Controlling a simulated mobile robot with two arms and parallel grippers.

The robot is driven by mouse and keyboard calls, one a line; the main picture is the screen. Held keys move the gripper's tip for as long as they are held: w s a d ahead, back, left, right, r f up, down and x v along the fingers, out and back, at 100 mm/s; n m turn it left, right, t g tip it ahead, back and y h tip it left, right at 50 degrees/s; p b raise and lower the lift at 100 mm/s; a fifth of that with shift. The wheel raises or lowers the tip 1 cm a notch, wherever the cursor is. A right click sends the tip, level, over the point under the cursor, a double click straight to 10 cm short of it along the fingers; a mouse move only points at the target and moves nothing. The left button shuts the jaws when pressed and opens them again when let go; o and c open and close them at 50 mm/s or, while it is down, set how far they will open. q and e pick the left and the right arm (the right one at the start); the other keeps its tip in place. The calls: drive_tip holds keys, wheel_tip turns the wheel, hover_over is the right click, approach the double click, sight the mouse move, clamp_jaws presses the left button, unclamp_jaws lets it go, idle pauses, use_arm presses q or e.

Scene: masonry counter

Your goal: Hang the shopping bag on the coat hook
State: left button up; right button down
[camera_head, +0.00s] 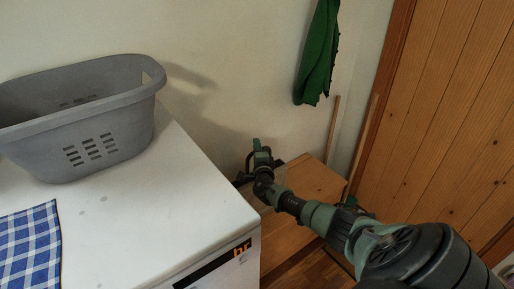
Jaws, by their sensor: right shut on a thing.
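My right gripper (260,158) reaches in from the lower right, over the wooden bench and beside the far corner of the white appliance. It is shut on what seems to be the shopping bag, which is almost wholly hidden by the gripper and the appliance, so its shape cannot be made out. No coat hook can be made out. A green garment (318,55) hangs on the wall at the top, and whatever holds it is above the frame. My left gripper is not in view.
A grey laundry basket (112,120) and a blue checked cloth (30,245) are on the white appliance (150,225). A low wooden bench (312,180) stands against the wall, with thin wooden poles (333,130) leaning nearby. A wooden door (440,110) fills the right side.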

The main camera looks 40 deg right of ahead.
drive_tip(key=c, duration=1.4)
unclamp_jaws()
drive_tip(key=p+v, duration=0.3)
drive_tip(key=v, duration=0.9)
drive_tip(key=s+a+f+m+g+y, duration=0.2)
drive_tip(key=s+f+m+g, duration=0.1)
drive_tip(key=s+f+m, duration=0.55)
drive_tip(key=s+a+f+m+g+y, duration=0.1)
drive_tip(key=s+a+f+m+g, duration=0.3)
drive_tip(key=f, duration=0.8)
drive_tip(key=s+a+f+m+g+y, duration=0.1)
drive_tip(key=s+f+m+g+y, duration=0.1)
drive_tip(key=s+f+m, duration=0.75)
drive_tip(key=s+a+f+m+g+y, duration=0.2)
drive_tip(key=s+a+f+m, duration=0.5)
drive_tip(key=s+a+m, duration=0.2)
drive_tip(key=s+a+f+m+g+y, duration=0.3)
drive_tip(key=s+a+f+m, duration=0.5)
drive_tip(key=s+m, duration=0.5)
drive_tip(key=s+a, duration=0.2)
drive_tip(key=s, duration=0.2)
drive_tip(key=shift+s+a+f+m, duration=0.2)
drive_tip(key=shift+s+a+m, duration=0.1)
drive_tip(key=shift+s+m, duration=0.1)
